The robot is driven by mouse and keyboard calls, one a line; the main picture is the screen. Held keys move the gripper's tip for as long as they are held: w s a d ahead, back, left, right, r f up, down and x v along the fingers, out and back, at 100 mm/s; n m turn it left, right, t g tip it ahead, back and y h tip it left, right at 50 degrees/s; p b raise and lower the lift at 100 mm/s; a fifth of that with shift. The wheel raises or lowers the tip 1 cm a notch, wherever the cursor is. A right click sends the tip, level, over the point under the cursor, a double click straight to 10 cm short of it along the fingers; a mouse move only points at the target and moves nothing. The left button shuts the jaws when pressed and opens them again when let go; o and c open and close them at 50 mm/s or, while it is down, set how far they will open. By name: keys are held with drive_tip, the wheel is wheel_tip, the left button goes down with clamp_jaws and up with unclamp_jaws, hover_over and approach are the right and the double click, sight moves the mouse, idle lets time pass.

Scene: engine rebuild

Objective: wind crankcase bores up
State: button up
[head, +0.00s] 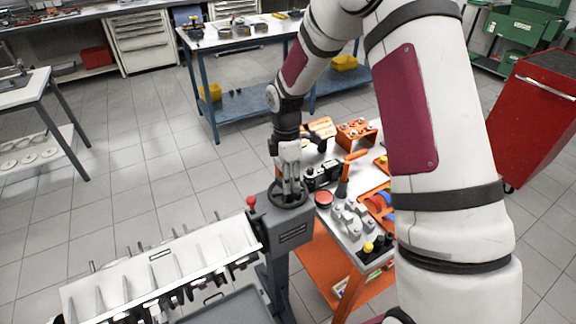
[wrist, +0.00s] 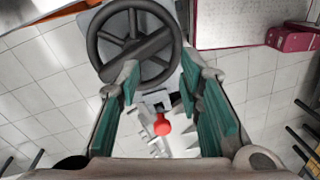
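The long pale crankcase (head: 165,265) lies on a stand at the lower left, with upright fins or studs along it. I cannot tell for certain which face holds the bores. A grey gearbox (head: 290,236) at its right end carries a dark spoked handwheel (head: 303,197). A red-knobbed lever (head: 251,202) stands beside the wheel. My gripper (head: 290,185) points down at the wheel. In the wrist view, my gripper (wrist: 158,75) has its green-padded fingers apart, with the wheel (wrist: 135,15) beyond the fingertips and the red knob (wrist: 162,125) visible between them. Contact with the wheel is unclear.
A workbench (head: 345,232) right of the stand holds an orange-handled tool (head: 346,170), a red button (head: 324,199) and grey parts (head: 351,218). A blue table (head: 205,95) is behind, a red cabinet (head: 535,120) at right. The floor left of the stand is clear.

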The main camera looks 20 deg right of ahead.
drive_tip(key=m, duration=0.3)
drive_tip(key=w+r+m, duration=0.1)
drive_tip(key=m, duration=0.1)
drive_tip(key=shift+m, duration=0.3)
drive_tip(key=m, duration=0.2)
drive_tip(key=w+r+m, duration=0.1)
drive_tip(key=m, duration=0.1)
drive_tip(key=m+t, duration=0.1)
drive_tip(key=m, duration=0.1)
drive_tip(key=shift+w+d+r, duration=0.15)
drive_tip(key=shift+d+r, duration=0.1)
drive_tip(key=shift+r, duration=0.05)
drive_tip(key=shift+f+b, duration=0.8)
drive_tip(key=shift+f, duration=2.45)
clamp_jaws()
